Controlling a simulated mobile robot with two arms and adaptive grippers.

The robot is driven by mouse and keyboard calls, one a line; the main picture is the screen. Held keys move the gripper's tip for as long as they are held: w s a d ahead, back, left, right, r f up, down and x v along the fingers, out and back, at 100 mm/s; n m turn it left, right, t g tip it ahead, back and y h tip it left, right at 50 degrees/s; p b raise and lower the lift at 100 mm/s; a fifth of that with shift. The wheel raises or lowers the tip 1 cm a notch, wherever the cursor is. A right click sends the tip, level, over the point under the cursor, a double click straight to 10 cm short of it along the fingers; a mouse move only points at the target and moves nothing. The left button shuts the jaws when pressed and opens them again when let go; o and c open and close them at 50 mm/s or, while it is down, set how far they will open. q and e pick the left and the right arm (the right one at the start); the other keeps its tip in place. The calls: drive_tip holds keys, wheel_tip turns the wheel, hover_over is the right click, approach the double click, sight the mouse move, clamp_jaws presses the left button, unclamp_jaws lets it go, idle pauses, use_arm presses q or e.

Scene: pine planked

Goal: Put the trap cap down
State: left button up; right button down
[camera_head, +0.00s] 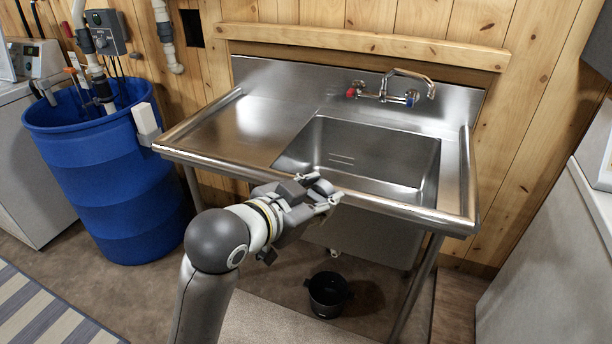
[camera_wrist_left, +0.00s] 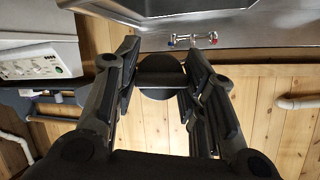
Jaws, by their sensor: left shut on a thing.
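My left gripper (camera_head: 323,189) reaches in front of the sink's front rim, over the near side of the basin as seen in the head view. It is shut on a dark, rounded piece, which I take as the trap cap (camera_wrist_left: 160,80); it shows between the two fingers in the left wrist view. The fingers hide most of the cap in the head view. My right gripper is not in view.
The steel sink (camera_head: 235,125) has a flat drainboard at left and a basin at right. A blue barrel (camera_head: 115,185) stands at left. The drainboard is clear.

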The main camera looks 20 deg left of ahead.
use_arm(q)
drive_tip(key=s+d+f+m+g+h, duration=0.4)
drive_tip(key=d+f+m+g+h, duration=0.2)
drive_tip(key=d, duration=0.6)
drive_tip(key=f+m+h, duration=0.1)
drive_tip(key=m+h, duration=0.1)
drive_tip(key=m, duration=0.1)
drive_tip(key=shift+s+d+f+m+g+h, duration=0.3)
drive_tip(key=shift+d+f+m+g, duration=0.1)
drive_tip(key=shift+g, duration=0.2)
drive_tip(key=shift+s+a+r+m+g+h, duration=0.15)
drive_tip(key=shift+a+m+g+h, duration=0.1)
drive_tip(key=shift+a+m+g, duration=0.4)
drive_tip(key=shift+s+a+f+m+g+h, duration=0.1)
drive_tip(key=shift+a+m+g+h, duration=0.15)
drive_tip(key=shift+m+g, duration=0.65)
drive_tip(key=shift+s+a+r+m+g+h, duration=0.1)
drive_tip(key=shift+s+a+m+g+h, duration=0.1)
drive_tip(key=shift+a+m+g, duration=0.6)
drive_tip(key=shift+d, duration=0.25)
drive_tip(key=shift+a+n, duration=0.1)
drive_tip(key=shift+n, duration=0.15)
